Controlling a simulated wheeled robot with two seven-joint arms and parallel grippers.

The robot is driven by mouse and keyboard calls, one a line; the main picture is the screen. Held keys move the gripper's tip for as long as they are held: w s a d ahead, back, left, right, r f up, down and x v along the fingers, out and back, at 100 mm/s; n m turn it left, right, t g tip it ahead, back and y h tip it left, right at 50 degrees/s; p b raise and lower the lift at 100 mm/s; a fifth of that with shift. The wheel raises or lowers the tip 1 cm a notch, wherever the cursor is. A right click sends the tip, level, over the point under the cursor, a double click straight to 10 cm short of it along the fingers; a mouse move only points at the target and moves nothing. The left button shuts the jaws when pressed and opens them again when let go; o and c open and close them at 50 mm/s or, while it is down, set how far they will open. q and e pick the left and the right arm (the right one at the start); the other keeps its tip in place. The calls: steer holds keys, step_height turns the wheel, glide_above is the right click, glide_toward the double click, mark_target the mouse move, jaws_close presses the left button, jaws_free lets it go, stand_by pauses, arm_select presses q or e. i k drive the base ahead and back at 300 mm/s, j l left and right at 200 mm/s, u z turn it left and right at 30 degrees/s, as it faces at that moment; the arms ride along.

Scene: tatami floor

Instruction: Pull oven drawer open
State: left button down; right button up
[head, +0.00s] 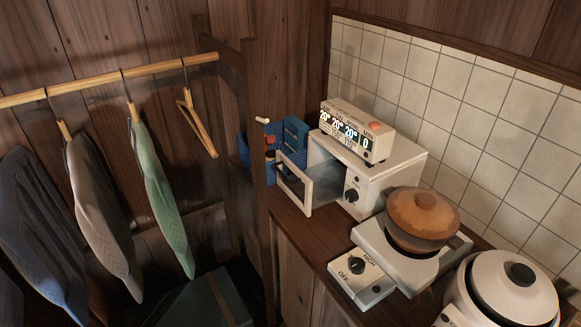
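A small white oven (385,185) stands on the dark wooden counter against the tiled wall. Its front faces left toward the counter edge, with a dark knob (351,195) on the front panel. Its white-framed door (295,187) stands open, away from the body, and part of the inside shows. How the door is hinged is hard to tell. No separate drawer can be made out. Neither of my grippers is in view, and nothing is touching the oven door.
A digital display box (357,131) sits on the oven. A brown lidded pot (422,218) stands on a white hot plate (362,278), with a white rice cooker (500,295) nearby. A blue basket (291,138) is behind the door. Clothes hang from a wooden rail (95,82) at left.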

mark_target(318, 186)
steer(key=z, duration=1.6)
steer(key=j, duration=0.75)
steer(key=k+j, duration=0.15)
steer(key=j, duration=0.6)
steer(key=z, duration=0.05)
